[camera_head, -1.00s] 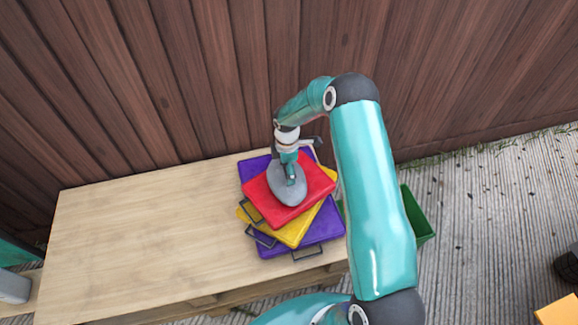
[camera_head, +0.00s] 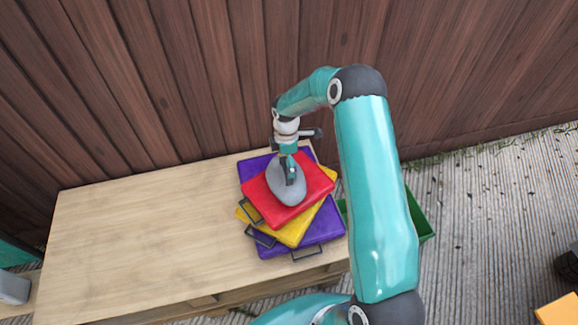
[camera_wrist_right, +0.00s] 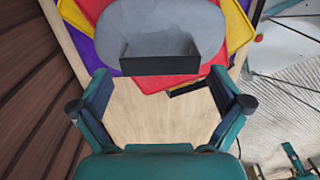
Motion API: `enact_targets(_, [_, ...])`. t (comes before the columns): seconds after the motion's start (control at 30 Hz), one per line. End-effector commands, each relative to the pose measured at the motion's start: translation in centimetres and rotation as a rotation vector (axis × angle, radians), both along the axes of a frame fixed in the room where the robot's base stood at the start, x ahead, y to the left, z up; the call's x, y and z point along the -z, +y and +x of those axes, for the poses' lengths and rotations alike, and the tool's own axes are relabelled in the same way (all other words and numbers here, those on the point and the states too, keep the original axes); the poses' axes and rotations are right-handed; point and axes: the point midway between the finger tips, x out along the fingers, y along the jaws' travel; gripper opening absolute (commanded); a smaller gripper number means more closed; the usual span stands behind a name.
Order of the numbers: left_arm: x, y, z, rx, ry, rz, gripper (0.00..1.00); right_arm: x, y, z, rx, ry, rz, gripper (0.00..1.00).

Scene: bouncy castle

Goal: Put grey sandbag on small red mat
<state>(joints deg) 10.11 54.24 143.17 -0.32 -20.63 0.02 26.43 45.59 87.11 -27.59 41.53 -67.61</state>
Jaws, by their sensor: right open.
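The grey sandbag (camera_head: 290,195), an oval with a dark handle, lies on the small red mat (camera_head: 318,183), the top of a stack of mats. The sandbag also shows large at the top of the right wrist view (camera_wrist_right: 150,18). My right gripper (camera_head: 289,172) is just above the sandbag, at its handle in the head view. In the right wrist view its fingers (camera_wrist_right: 160,78) are spread apart with nothing between them, and the handle lies beyond their tips. The gripper hides part of the sandbag in the head view. My left gripper is not seen.
Under the red mat lie a yellow mat (camera_head: 297,234) and purple mats (camera_head: 325,228), turned at angles, on a wooden table (camera_head: 140,235). The table's left part is bare. A wooden fence (camera_head: 215,75) stands behind. A green container (camera_head: 419,215) is right of the table.

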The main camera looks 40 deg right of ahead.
Motion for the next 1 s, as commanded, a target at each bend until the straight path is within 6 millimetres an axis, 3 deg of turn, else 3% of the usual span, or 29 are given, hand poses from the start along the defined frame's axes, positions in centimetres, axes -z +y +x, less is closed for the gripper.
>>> enact_targets(0.2, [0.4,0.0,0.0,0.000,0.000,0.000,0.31,-4.6,0.0,0.1,-0.001,-0.004,-0.002,1.00])
enact_targets(0.4, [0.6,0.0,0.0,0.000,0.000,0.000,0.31,-7.6,0.0,0.1,0.000,-0.002,0.000,1.00])
enact_targets(0.57, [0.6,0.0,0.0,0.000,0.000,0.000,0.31,-8.5,0.1,0.0,-0.001,0.000,0.001,1.00])
enact_targets(0.67, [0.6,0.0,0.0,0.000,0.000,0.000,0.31,-7.7,1.1,0.0,0.015,0.000,0.017,1.00])
enact_targets(0.77, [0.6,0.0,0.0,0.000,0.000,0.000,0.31,-5.2,4.2,-0.2,0.076,-0.009,0.062,1.00])
enact_targets(0.87, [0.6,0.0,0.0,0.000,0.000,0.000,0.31,-1.4,9.8,-1.2,0.204,-0.012,0.144,1.00])
enact_targets(1.0, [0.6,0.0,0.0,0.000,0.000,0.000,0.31,4.1,19.5,-5.6,0.502,0.026,0.273,1.00])
